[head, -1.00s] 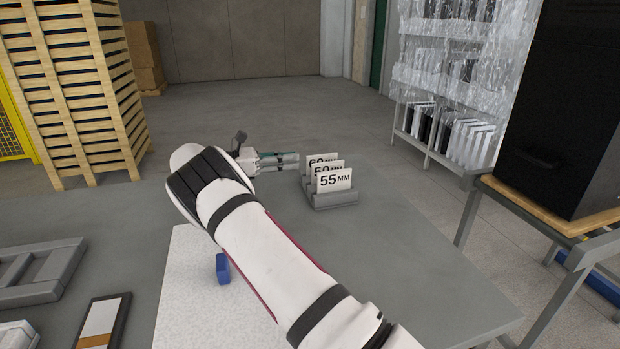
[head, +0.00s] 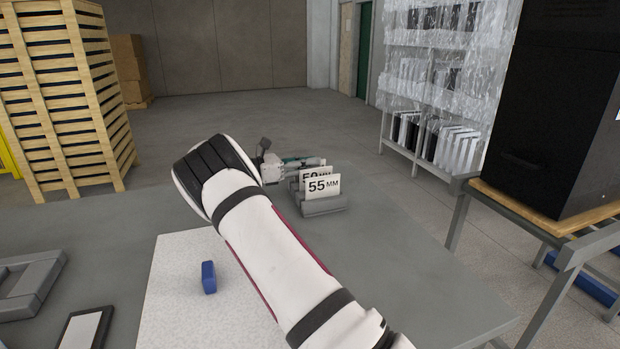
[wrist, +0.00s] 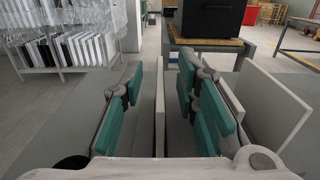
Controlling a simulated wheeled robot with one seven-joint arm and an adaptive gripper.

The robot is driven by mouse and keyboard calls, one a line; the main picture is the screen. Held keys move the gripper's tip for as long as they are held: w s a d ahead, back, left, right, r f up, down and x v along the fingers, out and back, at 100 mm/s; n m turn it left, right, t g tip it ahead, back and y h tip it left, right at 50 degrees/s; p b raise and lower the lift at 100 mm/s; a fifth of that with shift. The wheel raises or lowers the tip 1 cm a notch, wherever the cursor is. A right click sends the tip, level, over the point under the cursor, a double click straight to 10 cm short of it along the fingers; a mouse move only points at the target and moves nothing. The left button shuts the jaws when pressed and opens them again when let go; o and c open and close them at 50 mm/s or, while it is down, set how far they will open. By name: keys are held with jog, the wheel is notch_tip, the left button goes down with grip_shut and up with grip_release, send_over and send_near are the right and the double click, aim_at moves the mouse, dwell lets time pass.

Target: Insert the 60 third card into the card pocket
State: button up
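A grey card rack (head: 322,206) stands on the table with upright white cards. The 55 MM card (head: 320,186) is in front, with another card (head: 309,175) behind it, partly covered. My gripper (head: 307,161) is at the back of the rack and hides the rearmost card in the head view. In the wrist view, my gripper's green-padded fingers (wrist: 160,72) are apart. A thin white card (wrist: 160,105) stands edge-on between them, with gaps on both sides. Its print cannot be read there; its rearmost place fits the 60 card. I cannot surely identify the card pocket.
A blue block (head: 208,277) sits on a pale speckled mat (head: 180,310). A dark-edged flat panel (head: 85,328) and a grey frame (head: 30,285) lie at left. A black box (head: 565,110) stands on a side table at right. The table right of the rack is clear.

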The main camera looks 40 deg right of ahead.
jog(key=x, duration=0.3)
jog(key=shift+d+b, duration=0.1)
jog(key=shift+b, duration=0.3)
grip_shut()
